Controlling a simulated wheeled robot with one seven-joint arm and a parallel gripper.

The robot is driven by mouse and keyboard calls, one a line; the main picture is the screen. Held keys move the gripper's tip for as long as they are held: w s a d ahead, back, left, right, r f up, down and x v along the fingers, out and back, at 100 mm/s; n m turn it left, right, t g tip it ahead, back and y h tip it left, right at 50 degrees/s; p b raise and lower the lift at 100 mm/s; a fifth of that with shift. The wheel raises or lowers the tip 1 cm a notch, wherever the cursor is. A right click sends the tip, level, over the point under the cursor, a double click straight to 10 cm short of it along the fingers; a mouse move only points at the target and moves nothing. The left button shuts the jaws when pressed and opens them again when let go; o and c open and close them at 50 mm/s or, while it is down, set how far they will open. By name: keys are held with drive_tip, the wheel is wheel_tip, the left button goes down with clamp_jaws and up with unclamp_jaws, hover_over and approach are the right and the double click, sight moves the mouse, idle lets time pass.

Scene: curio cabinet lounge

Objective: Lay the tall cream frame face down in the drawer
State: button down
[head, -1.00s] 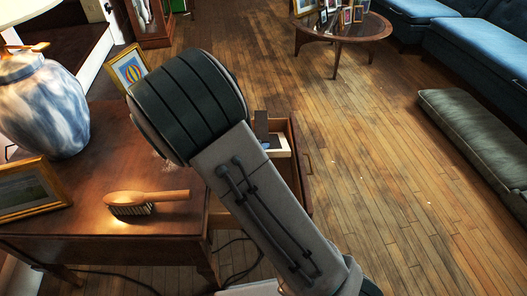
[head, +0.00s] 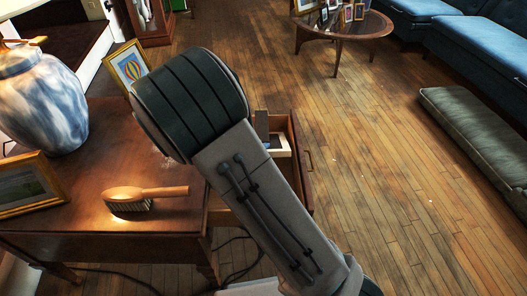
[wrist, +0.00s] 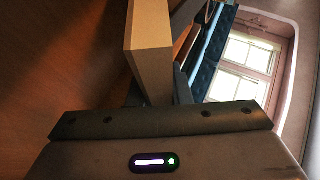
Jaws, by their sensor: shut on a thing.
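The tall cream frame shows only in part in the head view, as a pale corner (head: 283,147) beyond my arm, within the outline of the open drawer (head: 303,180). In the wrist view its tan-cream edge (wrist: 150,50) stands between the dark fingers of my gripper (wrist: 162,85), which is shut on it. My arm hides most of the frame and the drawer's inside in the head view. I cannot tell whether the frame touches the drawer floor.
The wooden table (head: 90,222) holds a brush (head: 145,196), a blue-white jar (head: 42,100), a gold landscape frame (head: 28,185) and a balloon picture (head: 127,68). A round table (head: 340,32) with several frames stands far off. The floor right of the drawer is clear.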

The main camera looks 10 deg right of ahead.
drive_tip(key=shift+s+f+b, duration=0.25)
drive_tip(key=shift+f+b, duration=0.45)
drive_tip(key=shift+f, duration=0.2)
drive_tip(key=c, duration=1.3)
unclamp_jaws()
drive_tip(key=shift+o, duration=0.2)
drive_tip(key=w+r+p+v, duration=0.1)
drive_tip(key=p+v, duration=0.4)
drive_tip(key=v, duration=0.7)
wheel_tip(320, 180, up, 27)
drive_tip(key=a+n+g+y+p, duration=0.3)
drive_tip(key=n+y+p, duration=0.9)
drive_tip(key=p, duration=0.6)
drive_tip(key=s+d+r+n+g+h+p, duration=0.3)
drive_tip(key=s+d+r+n+p, duration=0.7)
drive_tip(key=r, duration=0.7)
drive_tip(key=s+d+g+p, duration=0.1)
drive_tip(key=s+d+p, duration=0.1)
drive_tip(key=s+d, duration=0.2)
drive_tip(key=shift+n+h, duration=0.4)
